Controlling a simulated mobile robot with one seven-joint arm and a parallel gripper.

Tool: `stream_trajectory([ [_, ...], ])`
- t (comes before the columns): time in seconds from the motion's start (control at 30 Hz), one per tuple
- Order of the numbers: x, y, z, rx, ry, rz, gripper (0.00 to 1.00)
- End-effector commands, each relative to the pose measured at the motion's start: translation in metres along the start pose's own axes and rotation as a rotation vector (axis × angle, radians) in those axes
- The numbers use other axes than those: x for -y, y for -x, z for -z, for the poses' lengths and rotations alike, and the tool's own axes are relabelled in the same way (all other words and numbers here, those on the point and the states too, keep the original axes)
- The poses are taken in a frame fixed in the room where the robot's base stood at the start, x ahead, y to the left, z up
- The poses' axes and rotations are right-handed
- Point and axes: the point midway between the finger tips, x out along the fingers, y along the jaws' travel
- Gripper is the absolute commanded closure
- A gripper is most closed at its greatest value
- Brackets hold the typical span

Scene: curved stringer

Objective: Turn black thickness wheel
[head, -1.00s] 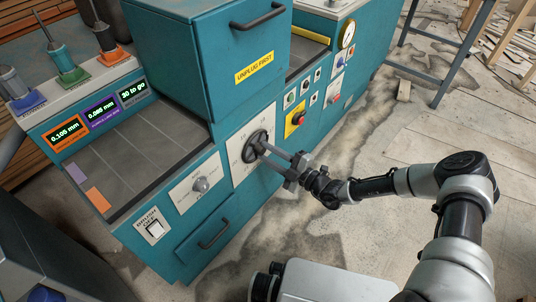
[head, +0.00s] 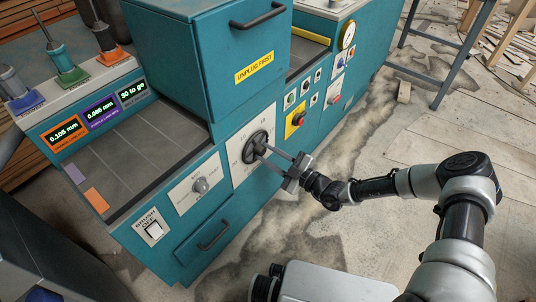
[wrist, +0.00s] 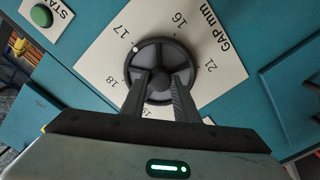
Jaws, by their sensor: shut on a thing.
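The black thickness wheel (head: 250,150) is on a white dial plate on the front of the teal machine. In the wrist view the wheel (wrist: 160,52) is seen face on, with a round centre hub and a white dot on its rim near the number 17. My gripper (head: 265,150) reaches it from the right. In the wrist view my gripper's fingers (wrist: 160,82) lie on either side of the hub, shut on the wheel. The fingers and palm hide the wheel's lower part and some dial numbers.
A small grey knob (head: 201,185) on a white plate is left of the wheel. A yellow panel with a red button (head: 297,119) is to its right. Displays (head: 64,132) read 0.105 mm, 0.085 mm and 30 to go. A drawer handle (head: 213,237) juts out below.

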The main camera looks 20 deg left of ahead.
Motion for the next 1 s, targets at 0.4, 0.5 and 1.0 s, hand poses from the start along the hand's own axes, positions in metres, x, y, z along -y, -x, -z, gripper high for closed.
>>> stream_trajectory([
  [0.4, 0.0, 0.001, -0.001, 0.001, 0.001, 0.001, 0.54],
  [0.5, 0.0, 0.0, 0.0, 0.001, 0.001, 0.001, 0.54],
  [1.0, -0.002, 0.08, 0.0, 0.004, 0.002, 0.0, 0.54],
])
